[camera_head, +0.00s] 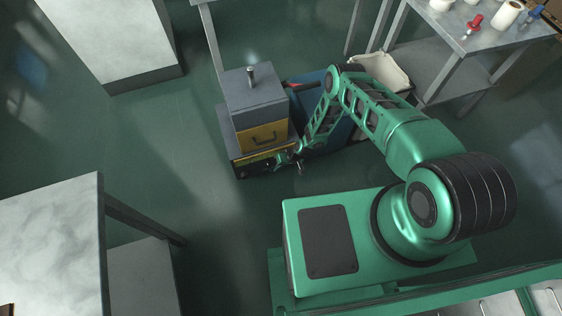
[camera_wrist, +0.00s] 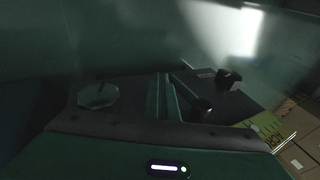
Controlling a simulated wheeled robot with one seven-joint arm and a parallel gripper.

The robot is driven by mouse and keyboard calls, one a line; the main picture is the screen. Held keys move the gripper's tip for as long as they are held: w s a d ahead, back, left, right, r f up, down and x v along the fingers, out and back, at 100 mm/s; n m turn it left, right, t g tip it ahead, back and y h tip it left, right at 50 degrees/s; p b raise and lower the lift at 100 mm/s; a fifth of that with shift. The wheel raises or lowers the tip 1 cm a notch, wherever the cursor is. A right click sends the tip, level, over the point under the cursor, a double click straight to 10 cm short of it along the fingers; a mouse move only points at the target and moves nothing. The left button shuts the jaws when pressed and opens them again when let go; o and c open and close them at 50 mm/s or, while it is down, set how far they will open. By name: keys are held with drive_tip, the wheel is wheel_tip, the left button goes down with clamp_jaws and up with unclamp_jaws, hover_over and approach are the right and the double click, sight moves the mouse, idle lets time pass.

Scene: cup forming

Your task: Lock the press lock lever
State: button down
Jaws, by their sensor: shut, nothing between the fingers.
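The press (camera_head: 262,100) is a grey block with a knob on top and a yellow front panel with a dark handle. My gripper (camera_head: 294,154) is at the press's lower front right corner and looks small and dark there. In the wrist view my gripper (camera_wrist: 168,98) is shut with nothing in it, over a dark grey surface. A short dark bar with a rounded end (camera_wrist: 200,106) lies just right of the fingers, and a black knob (camera_wrist: 228,79) stands farther right. I cannot tell for sure which is the lock lever, or whether the fingers touch it.
A blue cabinet (camera_head: 312,85) stands behind my arm, right of the press. A metal table (camera_head: 462,28) with a red-handled item and white cups is at the upper right. A white-topped table (camera_head: 50,235) is at the lower left. The floor left of the press is clear.

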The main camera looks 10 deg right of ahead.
drive_tip(key=v, duration=1)
drive_tip(key=shift+d+r, duration=0.2)
drive_tip(key=shift+s, duration=0.15)
